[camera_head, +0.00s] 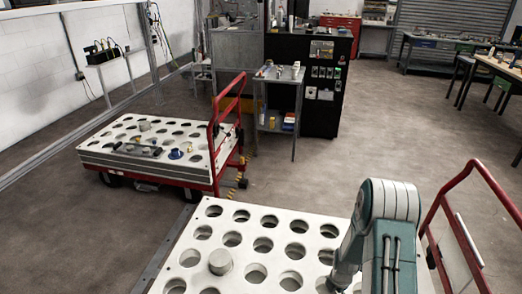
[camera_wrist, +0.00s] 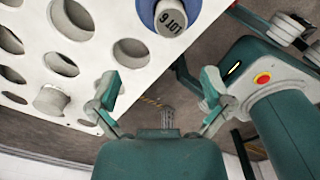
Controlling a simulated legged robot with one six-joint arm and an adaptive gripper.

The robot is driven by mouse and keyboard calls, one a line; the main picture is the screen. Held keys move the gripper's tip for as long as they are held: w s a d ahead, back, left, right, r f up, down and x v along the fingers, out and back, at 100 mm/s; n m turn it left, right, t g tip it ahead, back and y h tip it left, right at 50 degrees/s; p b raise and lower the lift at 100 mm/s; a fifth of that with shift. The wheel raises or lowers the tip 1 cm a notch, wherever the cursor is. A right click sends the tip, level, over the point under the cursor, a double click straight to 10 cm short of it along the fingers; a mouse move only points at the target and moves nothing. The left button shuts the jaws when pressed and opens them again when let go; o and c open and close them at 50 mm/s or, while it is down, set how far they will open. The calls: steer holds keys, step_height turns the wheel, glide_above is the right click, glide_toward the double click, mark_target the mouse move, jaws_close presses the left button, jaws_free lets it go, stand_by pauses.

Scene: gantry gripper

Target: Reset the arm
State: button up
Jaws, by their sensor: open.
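My gripper (camera_wrist: 160,88) is open and empty in the wrist view, its two green-tipped fingers spread wide. In the head view my green and white arm is folded at the lower right, over the near white board (camera_head: 330,229) with round holes; the gripper cannot be made out there. A grey cylinder (camera_head: 220,262) stands in the near board. In the wrist view the white board (camera_wrist: 100,70) fills the upper left. A grey cylinder marked "LOT 9" (camera_wrist: 172,20) in a blue ring shows beyond the fingers, apart from them. Another grey cylinder (camera_wrist: 50,100) is at the left.
A second holed board on a red-handled cart (camera_head: 150,145) stands at the back left, with several small items on it. Another red handle (camera_head: 455,215) rises beside my arm. A small shelf stand (camera_head: 278,100) and black cabinet are behind. Open floor lies at right.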

steer(key=s+a+r+m+t, duration=0.1)
steer(key=a+r+m, duration=0.3)
steer(key=r, duration=1.1)
steer(key=a+r+m+t, duration=0.2)
steer(key=r+m, duration=0.4)
steer(key=r, duration=0.8)
steer(key=s+a+r+m+t, duration=0.1)
steer(key=s+a+r+m, duration=0.2)
steer(key=s+r+m, duration=0.3)
steer(key=s+a+r+m+t, duration=0.1)
steer(key=s+a+r+m, duration=0.2)
steer(key=s+r+m, duration=0.3)
steer(key=shift+s+a+r+m, duration=0.25)
steer(key=shift+s+r, duration=1.95)
steer(key=shift+s, duration=1.5)
